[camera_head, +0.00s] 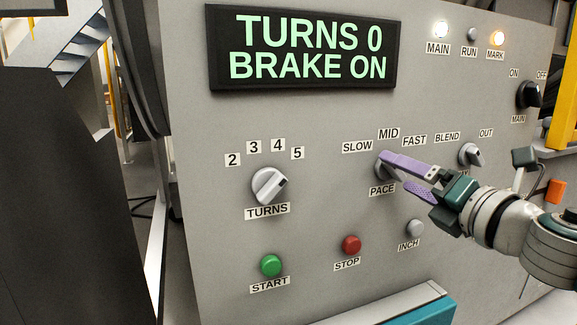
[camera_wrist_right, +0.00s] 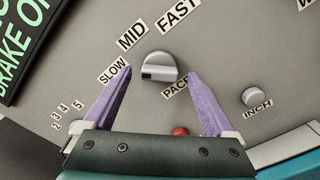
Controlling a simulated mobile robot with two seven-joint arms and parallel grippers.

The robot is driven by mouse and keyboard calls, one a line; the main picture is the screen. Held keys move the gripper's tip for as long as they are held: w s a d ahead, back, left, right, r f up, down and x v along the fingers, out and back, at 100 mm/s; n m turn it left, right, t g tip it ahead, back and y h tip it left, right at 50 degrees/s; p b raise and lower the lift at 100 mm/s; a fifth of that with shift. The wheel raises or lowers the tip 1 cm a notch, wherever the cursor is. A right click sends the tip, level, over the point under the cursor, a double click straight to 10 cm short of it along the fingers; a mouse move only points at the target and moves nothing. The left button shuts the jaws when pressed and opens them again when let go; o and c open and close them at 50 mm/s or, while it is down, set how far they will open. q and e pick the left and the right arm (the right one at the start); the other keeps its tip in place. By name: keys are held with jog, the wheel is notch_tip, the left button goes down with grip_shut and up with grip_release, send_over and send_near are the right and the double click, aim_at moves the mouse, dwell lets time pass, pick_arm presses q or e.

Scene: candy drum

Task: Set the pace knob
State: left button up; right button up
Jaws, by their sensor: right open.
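The pace knob (camera_head: 381,171) is a grey knob on the grey panel, below the labels SLOW, MID and FAST. It is partly hidden by a purple finger in the head view. In the right wrist view the pace knob (camera_wrist_right: 160,65) shows whole, with a dark mark on its lower-left face; I cannot tell surely which label it points to. My right gripper (camera_head: 397,171) is open at the knob. In the right wrist view its two purple fingers (camera_wrist_right: 159,76) stand on either side of the knob with gaps, not closed on it. My left gripper is out of view.
The turns knob (camera_head: 268,186) is to the left. Below are the green START (camera_head: 271,265), red STOP (camera_head: 351,244) and grey INCH (camera_head: 415,228) buttons. The BLEND knob (camera_head: 470,154) is close to my right arm. The display (camera_head: 305,48) reads TURNS 0, BRAKE ON.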

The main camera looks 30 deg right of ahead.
jog(key=shift+w, duration=0.6)
jog(key=c, duration=1.4)
